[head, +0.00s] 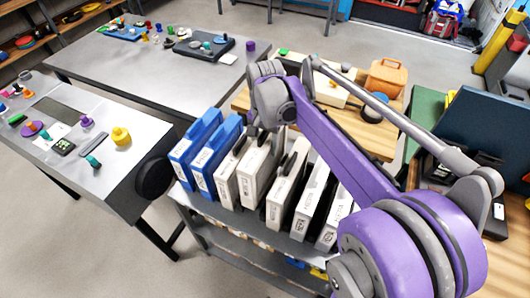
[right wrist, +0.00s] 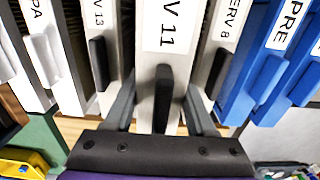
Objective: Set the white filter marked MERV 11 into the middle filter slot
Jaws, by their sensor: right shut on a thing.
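The white MERV 11 filter (head: 252,178) stands upright in a row of filters on a cart. In the right wrist view its label reads "V 11" (right wrist: 170,32), and its black handle (right wrist: 162,95) points toward my palm. My right gripper (head: 270,132) is at the top of this filter. In the right wrist view my right gripper (right wrist: 162,98) has one finger on each side of the handle and is shut on it. I cannot tell whether the filter is lifted off the cart. I cannot make out the middle filter slot in either view. My left gripper is not in view.
The MERV 8 filter (head: 226,178) and two blue filters (head: 203,160) stand close on one side. The MERV 13 filter (head: 284,195) and other white filters stand on the other. Grey tables (head: 130,70) with small items lie left; a wooden table (head: 380,142) is behind.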

